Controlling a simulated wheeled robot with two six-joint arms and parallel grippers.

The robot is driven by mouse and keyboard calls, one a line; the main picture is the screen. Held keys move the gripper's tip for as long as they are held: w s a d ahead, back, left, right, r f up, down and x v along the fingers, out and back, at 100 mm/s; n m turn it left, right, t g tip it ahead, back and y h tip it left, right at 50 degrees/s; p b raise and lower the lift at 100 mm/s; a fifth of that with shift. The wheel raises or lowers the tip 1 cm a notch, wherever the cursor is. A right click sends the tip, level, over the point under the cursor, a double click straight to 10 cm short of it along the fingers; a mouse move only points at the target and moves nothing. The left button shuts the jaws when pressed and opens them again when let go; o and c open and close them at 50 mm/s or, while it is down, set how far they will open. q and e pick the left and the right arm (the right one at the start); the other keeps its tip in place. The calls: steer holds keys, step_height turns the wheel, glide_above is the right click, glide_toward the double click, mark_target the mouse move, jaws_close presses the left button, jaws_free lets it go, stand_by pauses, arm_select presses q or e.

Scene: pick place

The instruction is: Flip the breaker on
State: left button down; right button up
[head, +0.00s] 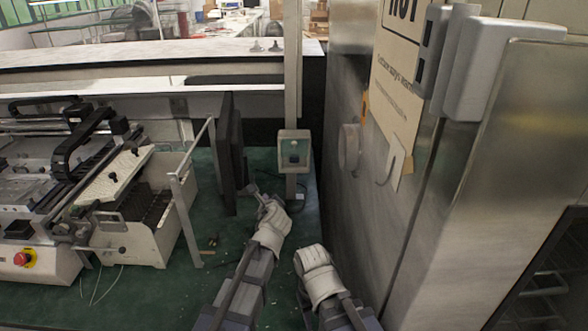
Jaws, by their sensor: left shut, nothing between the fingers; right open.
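The breaker box (294,152) is a small grey-beige box mounted on a pale upright post, with a dark bluish switch area (294,157) on its front. The switch's position is too small to tell. My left gripper (262,196) is below and to the left of the box, apart from it in the picture, shut and empty. My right gripper (311,252) is lower and further right, largely seen from behind; its fingertips are hidden by its own body.
A large metal cabinet (470,190) with hooks and a sign stands close on the right. A dark upright panel (229,150) stands left of the box. A white machine (135,225) with a red button (22,258) is at left. Green floor (215,275) lies between.

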mark_target(294, 159)
arm_select(q)
steer(key=w+d+r+m+t+h, duration=0.3)
steer(key=d+r+m, duration=0.1)
steer(key=d+m, duration=0.5)
steer(key=shift+w+r+m, duration=0.2)
steer(key=shift+r+m, duration=0.2)
steer(key=shift+w, duration=0.15)
arm_select(e)
steer(key=shift+f+b, duration=0.95)
arm_select(q)
steer(key=w+f, duration=0.2)
steer(key=w, duration=0.7)
steer(key=shift+w, duration=0.3)
